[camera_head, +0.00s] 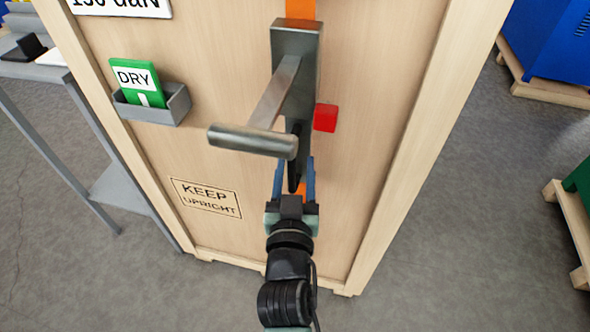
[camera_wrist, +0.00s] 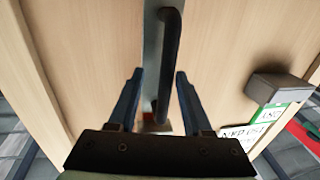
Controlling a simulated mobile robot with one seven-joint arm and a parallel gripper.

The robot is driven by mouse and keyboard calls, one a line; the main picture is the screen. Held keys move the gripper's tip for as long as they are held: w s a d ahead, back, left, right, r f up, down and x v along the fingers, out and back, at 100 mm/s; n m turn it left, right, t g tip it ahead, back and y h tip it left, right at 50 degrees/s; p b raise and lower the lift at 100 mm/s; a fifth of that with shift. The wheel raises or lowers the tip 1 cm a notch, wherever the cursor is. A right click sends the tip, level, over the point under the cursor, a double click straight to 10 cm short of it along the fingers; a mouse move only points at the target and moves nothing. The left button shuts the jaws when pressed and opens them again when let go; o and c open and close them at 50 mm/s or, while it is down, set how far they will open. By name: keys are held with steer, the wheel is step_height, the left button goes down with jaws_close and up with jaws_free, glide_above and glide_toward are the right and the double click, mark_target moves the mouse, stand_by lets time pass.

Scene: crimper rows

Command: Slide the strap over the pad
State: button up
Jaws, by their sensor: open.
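An orange strap (camera_head: 301,9) runs down the front of a wooden crate. It shows above a grey tool (camera_head: 297,45) and in a small piece below it; the rest is hidden behind the tool. The tool has a long lever with a crossbar (camera_head: 252,140) sticking out toward me. A red block (camera_head: 325,118), perhaps the pad, sits just right of the tool. My gripper (camera_head: 295,163) is open at the tool's lower end. In the wrist view, a dark handle (camera_wrist: 171,50) of the tool stands between the open fingers (camera_wrist: 158,74), with gaps on both sides.
A grey holder (camera_head: 178,104) with a green DRY card (camera_head: 137,82) is fixed on the crate's left side. A KEEP UPRIGHT label (camera_head: 206,197) is below. A grey table (camera_head: 40,72) stands left; pallets (camera_head: 566,95) stand right.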

steer(key=s+a+b, duration=0.1)
steer(key=s, duration=1.2)
steer(key=shift+a, duration=0.25)
